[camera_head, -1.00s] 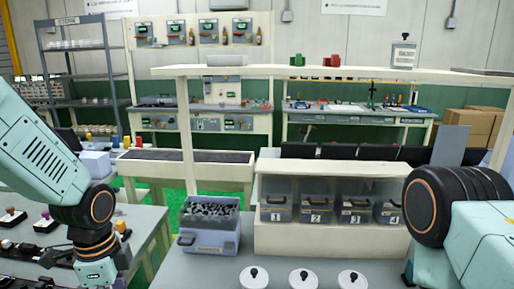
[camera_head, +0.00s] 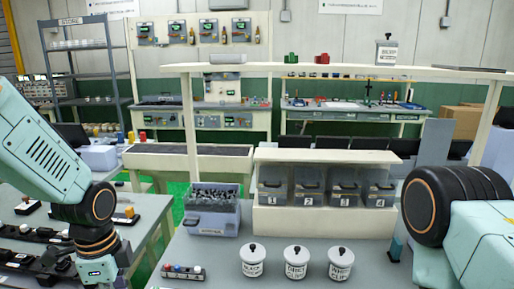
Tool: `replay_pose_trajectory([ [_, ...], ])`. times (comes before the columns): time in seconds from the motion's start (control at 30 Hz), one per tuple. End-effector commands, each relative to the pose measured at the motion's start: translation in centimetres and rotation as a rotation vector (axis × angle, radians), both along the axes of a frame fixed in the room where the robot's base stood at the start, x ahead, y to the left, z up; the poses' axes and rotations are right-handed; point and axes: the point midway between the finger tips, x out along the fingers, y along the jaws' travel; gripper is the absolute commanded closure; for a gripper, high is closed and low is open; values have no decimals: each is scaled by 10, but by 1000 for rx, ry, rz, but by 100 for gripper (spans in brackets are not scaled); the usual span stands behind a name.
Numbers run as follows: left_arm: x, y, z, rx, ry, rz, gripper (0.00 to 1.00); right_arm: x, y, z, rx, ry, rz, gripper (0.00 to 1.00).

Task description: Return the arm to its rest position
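My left arm (camera_head: 50,160) comes in from the left edge and bends down at a dark joint with an orange ring. Its wrist reaches the bottom edge, and the gripper itself is out of view. My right arm (camera_head: 470,235) shows at the right edge as a big black joint and a pale teal link. Its gripper is also out of view. Neither arm visibly holds anything.
Three lidded white jars (camera_head: 296,262) stand on the grey table near the front. A strip with coloured knobs (camera_head: 184,272) lies left of them. Behind are a grey bin of dark parts (camera_head: 211,222) and a rack of numbered bins (camera_head: 325,220). Table between bin and jars is clear.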

Motion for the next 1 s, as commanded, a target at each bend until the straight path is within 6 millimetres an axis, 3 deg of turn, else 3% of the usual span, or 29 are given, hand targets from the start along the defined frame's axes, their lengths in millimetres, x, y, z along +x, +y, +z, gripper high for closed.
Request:
replay_pose_trajectory([
  [0.4,40,-13,-2,-90,-206,375,58,0,0,0,0,0,0,60],
  [0.53,46,-21,-18,-152,-276,556,58,0,0,-5,0,0,0,60],
  [0.63,38,-27,-52,-206,-310,735,58,0,0,-18,0,0,0,60],
  [0.77,9,-35,-122,-268,-315,988,58,0,0,-44,0,0,0,60],
  [0.8,-4,-36,-147,-278,-309,1067,58,0,0,-54,0,0,0,60],
  [1.0,-86,-35,-249,-251,-253,1340,58,0,0,-96,0,1,0,60],
])
